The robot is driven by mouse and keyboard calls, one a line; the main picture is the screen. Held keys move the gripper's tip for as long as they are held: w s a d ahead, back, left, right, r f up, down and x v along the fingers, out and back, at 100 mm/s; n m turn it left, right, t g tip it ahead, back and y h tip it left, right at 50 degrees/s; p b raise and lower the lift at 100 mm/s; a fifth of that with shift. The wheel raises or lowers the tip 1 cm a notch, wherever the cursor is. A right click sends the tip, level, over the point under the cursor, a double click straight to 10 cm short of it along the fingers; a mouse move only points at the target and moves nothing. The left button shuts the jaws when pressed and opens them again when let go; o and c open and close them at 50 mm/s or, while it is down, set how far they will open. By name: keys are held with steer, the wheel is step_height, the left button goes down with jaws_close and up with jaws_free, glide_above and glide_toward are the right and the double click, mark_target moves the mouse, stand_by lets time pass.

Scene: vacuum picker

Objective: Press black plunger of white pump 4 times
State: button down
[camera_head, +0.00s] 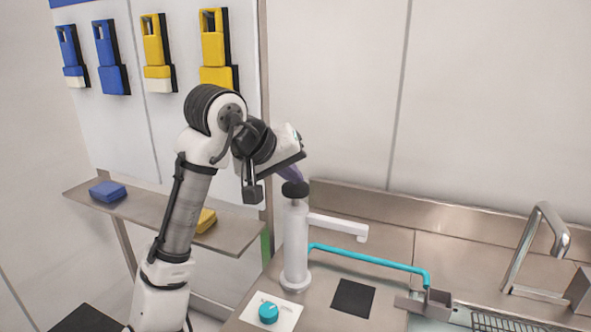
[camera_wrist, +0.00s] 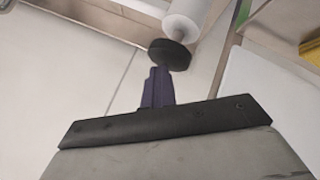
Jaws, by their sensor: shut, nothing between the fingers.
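The white pump (camera_head: 296,245) stands upright on the steel counter, with a white spout pointing right. Its black plunger (camera_head: 295,189) is a round cap on top, raised a little above the white body. My gripper (camera_head: 297,179) is shut and empty, its purple fingers pointing down at the plunger from just above and behind it. In the wrist view the shut fingertips (camera_wrist: 158,72) are at the near edge of the black plunger (camera_wrist: 170,54). The white pump body (camera_wrist: 188,18) shows beyond it. I cannot tell whether the fingertips touch the plunger.
A teal pipe (camera_head: 370,256) runs right from the pump to a small metal box (camera_head: 425,305). A teal knob (camera_head: 268,313) sits in front of the pump, and a black square (camera_head: 353,298) lies to its right. A metal handle (camera_head: 530,250) stands far right.

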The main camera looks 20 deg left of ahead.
stand_by(0.6)
steer(key=shift+r+p, duration=2.3)
step_height(320, 180, up, 5)
steer(key=p, duration=0.4)
steer(key=shift+w+r, duration=0.1)
stand_by(1.3)
